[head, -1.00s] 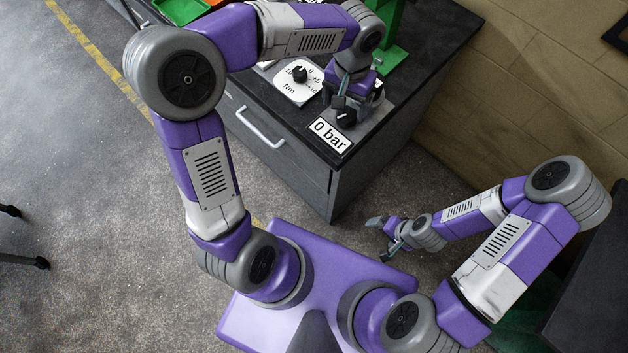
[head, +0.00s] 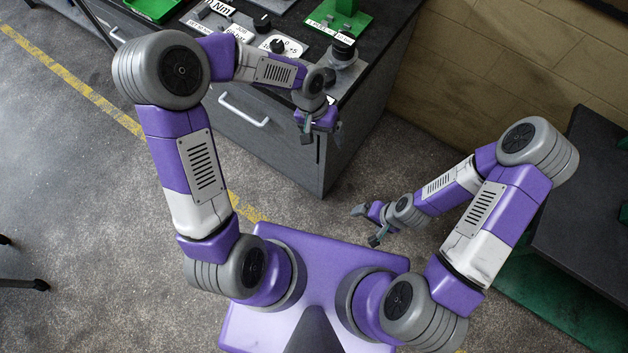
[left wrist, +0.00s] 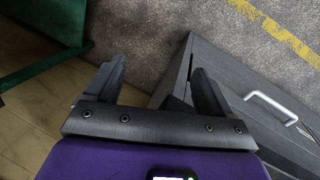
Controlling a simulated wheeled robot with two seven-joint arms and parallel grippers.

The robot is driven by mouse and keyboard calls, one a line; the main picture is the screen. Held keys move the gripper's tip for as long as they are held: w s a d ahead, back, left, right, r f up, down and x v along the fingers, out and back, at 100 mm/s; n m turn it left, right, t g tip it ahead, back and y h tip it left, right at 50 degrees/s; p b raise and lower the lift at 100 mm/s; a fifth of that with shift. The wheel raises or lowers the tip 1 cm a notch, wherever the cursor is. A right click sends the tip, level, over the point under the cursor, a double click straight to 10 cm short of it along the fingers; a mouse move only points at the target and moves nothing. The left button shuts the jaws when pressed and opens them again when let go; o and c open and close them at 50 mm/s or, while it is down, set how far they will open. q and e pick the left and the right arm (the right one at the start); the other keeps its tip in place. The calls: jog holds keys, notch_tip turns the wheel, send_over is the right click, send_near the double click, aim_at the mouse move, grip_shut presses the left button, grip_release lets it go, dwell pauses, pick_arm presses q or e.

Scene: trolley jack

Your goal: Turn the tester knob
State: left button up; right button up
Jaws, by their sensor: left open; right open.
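The tester is a grey unit (head: 342,62) at the right front corner of the bench, with a black knob (head: 343,40) on top. A second dark, knob-like part by its front edge is mostly behind my left wrist, so I cannot tell it clearly. My left gripper (head: 322,135) points downward in front of the bench corner, apart from the unit. In the left wrist view, its jaws (left wrist: 157,88) are open and empty, with floor and the cabinet side beyond. My right gripper (head: 366,226) is open and empty, low over the floor.
A white Nm dial (head: 280,46) with a black knob stands left of the unit. A green stand (head: 340,17) is behind it. The cabinet handle (head: 243,110) sticks out at the front. A dark table (head: 575,210) is at right. The floor between is clear.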

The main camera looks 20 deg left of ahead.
pick_arm(q)
jog(key=s+f+n+t+h+p, duration=0.1)
jog(key=s+f+n+p, duration=0.1)
jog(key=s+f, duration=0.7)
jog(key=shift+s+d+f+n+h, duration=0.15)
jog(key=shift+s+f+n+h, duration=0.25)
jog(key=shift+f, duration=2)
